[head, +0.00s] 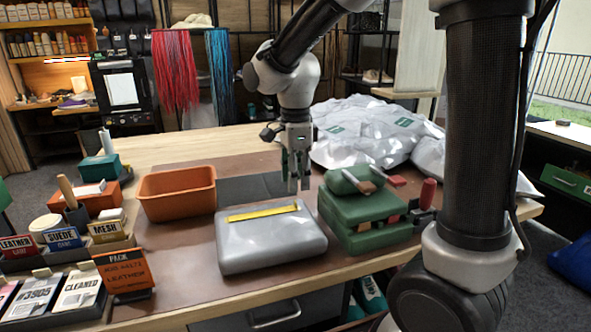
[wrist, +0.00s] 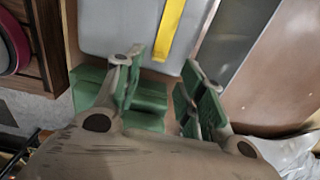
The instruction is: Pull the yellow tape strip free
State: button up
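The yellow tape strip (head: 264,211) lies flat across the top of a grey box (head: 272,243) with rounded edges on the brown work mat. In the wrist view the strip (wrist: 170,28) runs up and down at the top middle, on the grey box (wrist: 115,24). My gripper (head: 297,180) points down, a little behind the right end of the strip and apart from it. In the wrist view the gripper (wrist: 163,60) has a clear gap between its two fingers. Nothing is held. The strip's far end is cut off in the wrist view.
A green block-like holder (head: 355,222) with a red-handled tool stands right of the box. An empty orange tray (head: 177,192) is behind left. Labelled cards and an orange sign (head: 124,271) stand at left. White bags (head: 365,132) lie at back right.

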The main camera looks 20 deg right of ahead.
aim_at(295, 201)
notch_tip(295, 201, down, 6)
dwell(0.4)
grip_shut()
grip_release()
